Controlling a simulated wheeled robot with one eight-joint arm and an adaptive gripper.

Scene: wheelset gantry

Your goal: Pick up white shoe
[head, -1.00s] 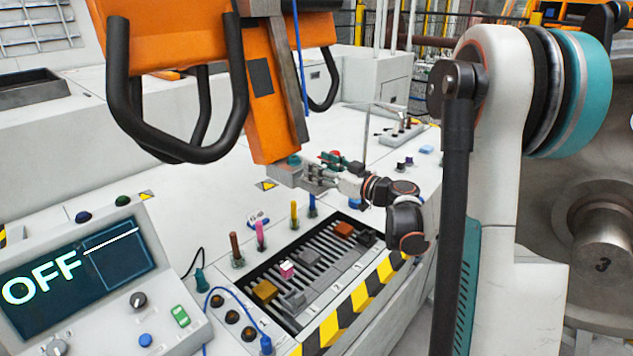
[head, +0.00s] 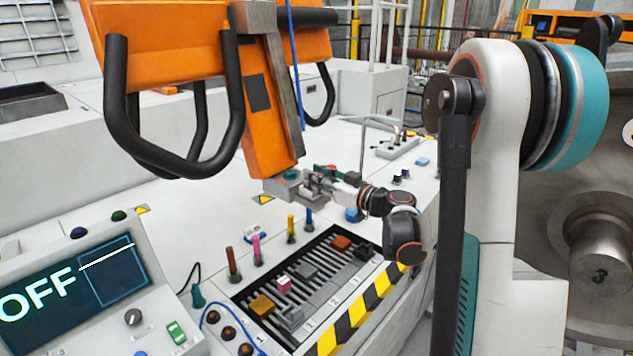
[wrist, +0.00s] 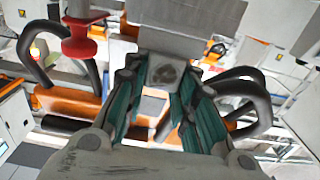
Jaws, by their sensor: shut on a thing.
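My gripper (head: 306,185) is shut on a pale grey block (head: 280,187) at the lower end of the orange hanging arm. In the wrist view my teal-lined fingers (wrist: 165,115) close around this block (wrist: 164,72), which has a dark round mark. I cannot tell whether this block is the white shoe or whether it touches the orange arm. A small white-and-pink block (head: 284,284) sits on the slotted tray (head: 325,285), well below and apart from my gripper.
Yellow (head: 262,306) and orange (head: 341,243) blocks lie on the tray with several grey ones. Coloured pegs (head: 257,248) stand along its back edge. Black loop handles (head: 225,100) hang left of my gripper. A panel (head: 75,285) reads OFF. A red knob (wrist: 80,35) shows in the wrist view.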

